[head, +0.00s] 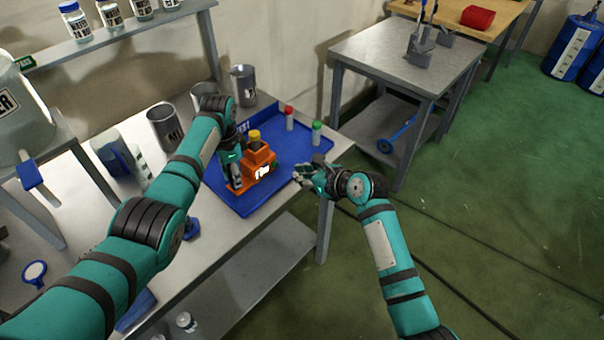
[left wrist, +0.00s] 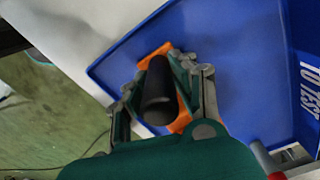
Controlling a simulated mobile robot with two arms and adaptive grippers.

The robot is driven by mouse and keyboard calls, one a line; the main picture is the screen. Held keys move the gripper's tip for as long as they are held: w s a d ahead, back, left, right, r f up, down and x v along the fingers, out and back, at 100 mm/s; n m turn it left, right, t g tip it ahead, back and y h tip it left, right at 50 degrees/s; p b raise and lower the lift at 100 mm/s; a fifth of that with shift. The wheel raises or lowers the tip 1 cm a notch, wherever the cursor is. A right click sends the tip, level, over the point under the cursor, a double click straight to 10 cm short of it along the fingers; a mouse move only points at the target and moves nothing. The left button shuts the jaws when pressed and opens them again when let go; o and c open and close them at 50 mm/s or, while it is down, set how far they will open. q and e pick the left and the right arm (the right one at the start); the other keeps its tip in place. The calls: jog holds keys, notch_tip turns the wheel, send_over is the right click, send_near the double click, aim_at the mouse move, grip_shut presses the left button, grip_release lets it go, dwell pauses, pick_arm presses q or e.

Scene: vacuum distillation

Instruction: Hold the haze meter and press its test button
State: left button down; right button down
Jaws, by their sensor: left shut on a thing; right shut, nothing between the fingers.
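The haze meter (head: 258,165) is an orange device with a lit white display on its front. It stands on the blue tray (head: 238,204). A small green spot, perhaps the test button, shows on its right side. My left gripper (head: 236,182) is shut on the haze meter from its left side. In the left wrist view, orange parts of the haze meter (left wrist: 180,122) show around a dark cylinder between the fingers. My right gripper (head: 299,176) is shut and empty, a little to the right of the haze meter, apart from it.
A red-capped vial (head: 289,120) and a green-capped vial (head: 316,134) stand at the tray's right part. Metal beakers (head: 165,127) stand behind and left of the tray. Another table (head: 405,60) is at the back right. Green floor on the right is open.

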pick_arm(q)
jog(key=c, duration=1)
grip_release()
notch_tip(320, 180, up, 12)
